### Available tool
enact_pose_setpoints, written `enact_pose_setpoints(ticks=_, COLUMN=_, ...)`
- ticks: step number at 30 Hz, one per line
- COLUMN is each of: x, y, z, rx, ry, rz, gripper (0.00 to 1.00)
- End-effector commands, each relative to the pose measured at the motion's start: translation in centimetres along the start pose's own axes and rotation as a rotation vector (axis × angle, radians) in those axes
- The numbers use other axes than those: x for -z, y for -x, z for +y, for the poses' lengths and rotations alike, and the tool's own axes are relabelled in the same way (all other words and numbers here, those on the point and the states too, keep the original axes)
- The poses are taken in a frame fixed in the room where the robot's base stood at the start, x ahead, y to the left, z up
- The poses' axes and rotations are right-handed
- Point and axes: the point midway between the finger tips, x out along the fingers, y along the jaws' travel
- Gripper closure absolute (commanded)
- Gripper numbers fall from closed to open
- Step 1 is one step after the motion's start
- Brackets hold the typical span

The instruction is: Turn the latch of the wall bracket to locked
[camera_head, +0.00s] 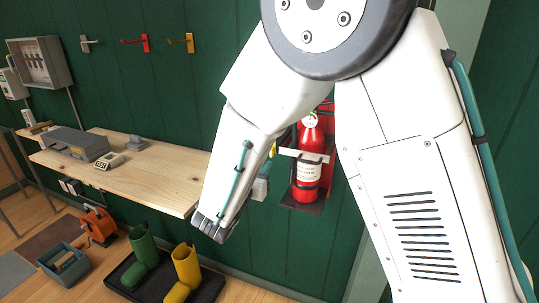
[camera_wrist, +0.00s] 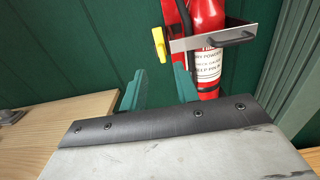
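A red fire extinguisher (camera_head: 309,150) stands upright in a red and grey wall bracket (camera_head: 328,183) on the green wall. In the wrist view, the extinguisher (camera_wrist: 206,20) is at top right, behind the bracket's grey band (camera_wrist: 185,44). The yellow latch (camera_wrist: 158,45) is at the bracket's left side, roughly upright in the picture; a bit of it shows in the head view (camera_head: 273,150) beside my arm. My gripper (camera_wrist: 160,88) has two green fingers spread apart with nothing between them. The latch appears beyond and above the fingertips. My arm hides most of the gripper in the head view.
A wooden workbench (camera_head: 165,170) is left of the bracket, its edge also showing at left in the wrist view (camera_wrist: 60,125). Yellow and green boots (camera_head: 187,268) stand on a black tray below. Hooks hang on the wall at upper left.

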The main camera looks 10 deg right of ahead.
Motion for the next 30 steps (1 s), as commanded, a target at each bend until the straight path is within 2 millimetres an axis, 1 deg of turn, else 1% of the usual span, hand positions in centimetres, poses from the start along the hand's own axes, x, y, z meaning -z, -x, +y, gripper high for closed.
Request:
enact_pose_setpoints(ticks=9, x=0.0, y=-4.9, z=-0.3, rx=0.008, ry=0.000, rz=0.002, gripper=0.69)
enact_pose_setpoints(ticks=12, x=0.1, y=-6.2, z=-0.3, rx=0.007, ry=0.001, rz=0.003, gripper=0.69)
enact_pose_setpoints(ticks=15, x=0.0, y=-7.0, z=-0.2, rx=0.007, ry=0.000, rz=0.002, gripper=0.69)
enact_pose_setpoints(ticks=18, x=0.0, y=-7.5, z=-0.2, rx=0.006, ry=0.000, rz=0.003, gripper=0.69)
enact_pose_setpoints(ticks=25, x=0.0, y=-7.5, z=-0.2, rx=0.005, ry=0.000, rz=0.003, gripper=0.69)
enact_pose_setpoints(ticks=26, x=0.0, y=-7.5, z=-0.2, rx=0.005, ry=0.000, rz=0.003, gripper=0.75)
enact_pose_setpoints(ticks=27, x=0.0, y=-7.5, z=-0.2, rx=0.005, ry=0.000, rz=0.003, gripper=0.86)
enact_pose_setpoints(ticks=28, x=0.0, y=-7.5, z=-0.2, rx=0.005, ry=0.000, rz=0.003, gripper=0.94)
enact_pose_setpoints(ticks=29, x=0.0, y=-7.5, z=-0.2, rx=0.005, ry=0.000, rz=0.003, gripper=1.00)
enact_pose_setpoints(ticks=30, x=0.0, y=-7.5, z=-0.2, rx=0.005, ry=0.000, rz=0.003, gripper=1.00)
